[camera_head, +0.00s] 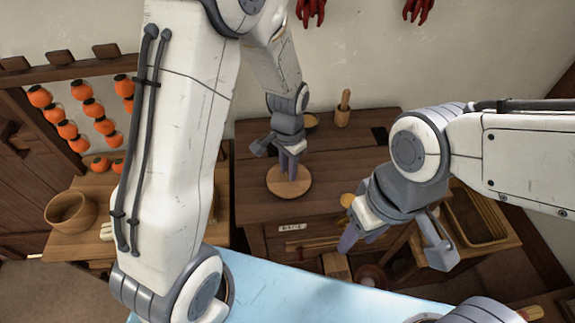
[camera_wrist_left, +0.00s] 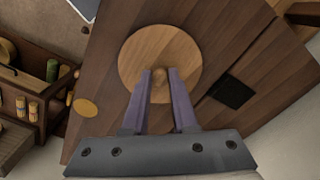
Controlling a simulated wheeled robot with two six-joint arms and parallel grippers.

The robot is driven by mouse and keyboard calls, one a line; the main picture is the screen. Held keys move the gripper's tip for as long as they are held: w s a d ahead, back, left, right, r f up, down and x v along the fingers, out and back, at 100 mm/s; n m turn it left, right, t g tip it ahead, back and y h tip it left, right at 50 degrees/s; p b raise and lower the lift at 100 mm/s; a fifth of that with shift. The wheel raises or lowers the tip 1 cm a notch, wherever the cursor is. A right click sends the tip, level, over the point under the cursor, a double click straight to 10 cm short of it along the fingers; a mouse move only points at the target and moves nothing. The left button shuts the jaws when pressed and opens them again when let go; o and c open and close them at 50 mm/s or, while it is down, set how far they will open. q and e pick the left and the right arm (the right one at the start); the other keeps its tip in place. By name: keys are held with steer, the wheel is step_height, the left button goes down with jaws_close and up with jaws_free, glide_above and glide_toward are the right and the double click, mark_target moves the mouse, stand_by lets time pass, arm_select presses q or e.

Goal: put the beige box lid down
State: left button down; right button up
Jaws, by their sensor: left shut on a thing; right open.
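The beige lid is a round, light wooden disc (camera_head: 282,187) with a small knob. In the head view it is over the dark brown cabinet top (camera_head: 250,207). My left gripper (camera_head: 290,172) points down and is shut on the lid's knob. The left wrist view shows the disc (camera_wrist_left: 150,50) flat below the fingers of my left gripper (camera_wrist_left: 160,80), with the knob between them. I cannot tell whether the lid touches the cabinet top. My right gripper (camera_head: 358,236) is open and empty, to the right in front of the cabinet.
A wooden pestle in a mortar (camera_head: 342,116) stands at the cabinet's back. A wooden bowl (camera_head: 70,212) is on the left table, below a rack of orange lanterns (camera_head: 88,108). A wooden tray (camera_head: 475,222) is at right. A light blue surface (camera_head: 290,298) lies in front. Cabinet top around the lid is mostly clear.

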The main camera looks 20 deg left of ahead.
arm_select(q)
steer(key=shift+f, duration=0.2)
steer(key=c, duration=0.7)
jaws_free()
steer(key=shift+r, duration=0.15)
step_height(320, 180, up, 11)
steer(key=b, duration=0.2)
steer(key=s+d+r, duration=0.1)
steer(key=s+d, duration=0.3)
steer(key=s, duration=0.6)
steer(key=s+d+m+h, duration=0.1)
steer(key=s+d, duration=0.2)
steer(key=s, duration=0.8)
steer(key=shift+d+r, duration=0.35)
steer(key=shift+r, duration=0.05)
